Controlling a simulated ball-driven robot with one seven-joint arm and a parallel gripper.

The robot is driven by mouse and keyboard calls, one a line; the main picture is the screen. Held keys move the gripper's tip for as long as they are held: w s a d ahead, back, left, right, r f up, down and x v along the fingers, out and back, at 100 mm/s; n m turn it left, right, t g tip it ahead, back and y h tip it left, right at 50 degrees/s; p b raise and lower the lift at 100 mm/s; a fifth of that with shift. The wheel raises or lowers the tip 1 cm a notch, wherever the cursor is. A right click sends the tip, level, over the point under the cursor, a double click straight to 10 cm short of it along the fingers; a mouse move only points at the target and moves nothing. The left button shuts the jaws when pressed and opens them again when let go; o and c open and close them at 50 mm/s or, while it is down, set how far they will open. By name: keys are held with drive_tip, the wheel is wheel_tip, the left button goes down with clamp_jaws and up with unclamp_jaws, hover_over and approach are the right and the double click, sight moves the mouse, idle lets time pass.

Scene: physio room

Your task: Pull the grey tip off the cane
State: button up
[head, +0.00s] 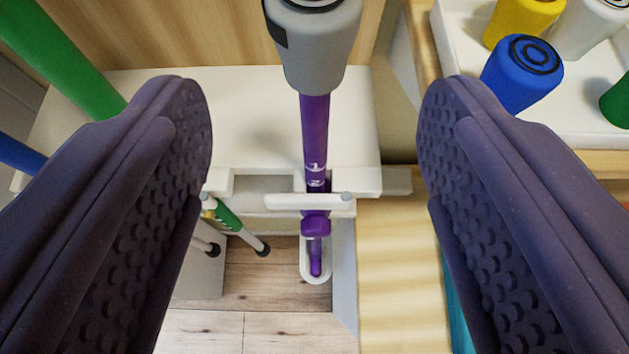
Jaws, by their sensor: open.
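The cane (315,130) is purple and stands in a white rack, seen from above. Its grey tip (316,50) is on the upper end, near the top of the view, and part of it is cut off by the picture edge. A white bar crosses in front of the cane lower down, and its lower end sits in a white cup (308,273). My gripper (316,95) is open, with one dark ridged finger on each side of the cane. Neither finger appears to touch the cane or the tip.
A white tray (590,133) at the upper right holds blue (520,85), yellow (520,20), white (590,25) and green (617,102) tips. A green cane (55,50) and a blue one (18,154) stand at the left. Wooden floor (250,330) shows below.

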sight(315, 64)
drive_tip(key=b+x, duration=0.2)
drive_tip(key=x, duration=0.5)
drive_tip(key=shift+f, duration=0.15)
drive_tip(key=shift+b+x, duration=0.55)
drive_tip(key=shift+x, duration=0.2)
drive_tip(key=shift+w, duration=0.15)
drive_tip(key=c, duration=1.1)
drive_tip(key=shift+r, duration=0.2)
drive_tip(key=shift+r, duration=0.1)
drive_tip(key=shift+r+p, duration=1.1)
drive_tip(key=shift+r, duration=1.35)
drive_tip(key=shift+r, duration=0.15)
